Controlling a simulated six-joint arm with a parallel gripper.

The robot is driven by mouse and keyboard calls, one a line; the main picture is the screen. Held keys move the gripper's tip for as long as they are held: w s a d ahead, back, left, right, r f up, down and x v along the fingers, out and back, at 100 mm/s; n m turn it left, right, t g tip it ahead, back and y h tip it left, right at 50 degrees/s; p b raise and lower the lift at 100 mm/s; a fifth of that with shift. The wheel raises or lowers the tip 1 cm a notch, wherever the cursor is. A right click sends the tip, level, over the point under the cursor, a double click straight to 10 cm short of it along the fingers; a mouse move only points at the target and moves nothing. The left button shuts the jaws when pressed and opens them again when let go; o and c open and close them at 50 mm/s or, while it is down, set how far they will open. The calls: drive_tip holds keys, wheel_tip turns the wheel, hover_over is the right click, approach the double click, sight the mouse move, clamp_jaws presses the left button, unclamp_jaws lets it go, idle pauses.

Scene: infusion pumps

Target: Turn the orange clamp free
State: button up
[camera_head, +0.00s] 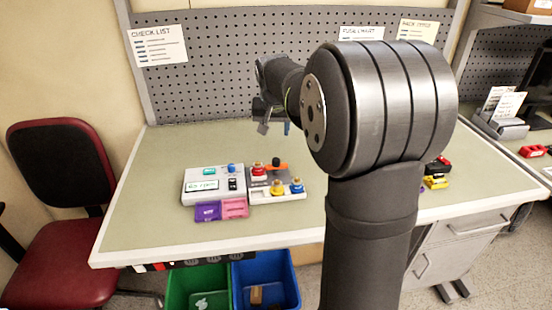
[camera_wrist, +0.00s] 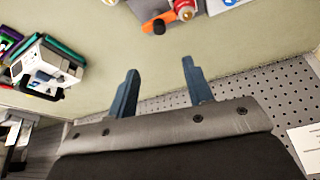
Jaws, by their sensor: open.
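The orange clamp (camera_head: 282,167) sits on the grey-and-white pump unit (camera_head: 297,190) on the table, with a black knob at its end and a red knob (camera_head: 258,168) to its left.
A white pump box with a screen (camera_head: 203,186) stands left of the unit. Red, yellow and black items (camera_head: 437,172) are at the right, partly behind my arm. A pegboard (camera_head: 225,80) rises at the back. The left tabletop is clear.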

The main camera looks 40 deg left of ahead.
sight(276, 160)
drive_tip(key=x, duration=1.6)
drive_tip(key=shift+f, duration=0.4)
drive_tip(key=c, duration=1)
